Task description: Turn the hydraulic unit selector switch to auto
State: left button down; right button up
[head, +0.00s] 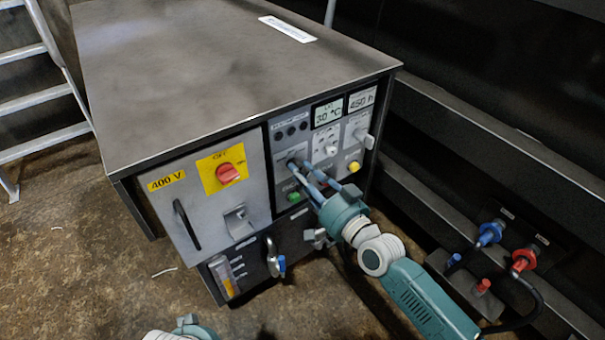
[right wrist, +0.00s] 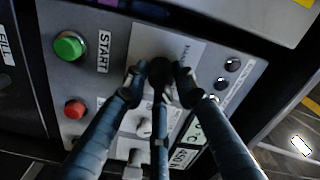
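The hydraulic unit's selector switch is a dark knob (right wrist: 160,72) on the grey control panel (head: 328,160), by a label in the right wrist view. My right gripper (head: 302,172) is at the panel, its fingers pointing at the switch. In the right wrist view its fingertips (right wrist: 159,84) straddle the knob on both sides, with a third finger below. The tips are very close to the knob; I cannot tell whether they press on it. The knob's pointer direction is hidden. Only a small part of my left gripper (head: 190,328) shows at the bottom edge of the head view; its fingers are not visible.
A green START button (right wrist: 70,46) and red button (right wrist: 74,108) sit beside the switch. A red main switch (head: 228,173) on yellow is left of the panel. Hoses with blue (head: 489,233) and red (head: 523,260) couplings stand at right. A ladder (head: 40,95) is at left.

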jog(key=shift+o, duration=0.8)
jog(key=shift+w+d+f, duration=0.2)
jog(key=shift+d+f, duration=0.05)
jog(key=shift+d, duration=0.1)
jog(key=shift+s+a, duration=0.1)
jog(key=shift+s, duration=0.05)
jog(key=v, duration=1.2)
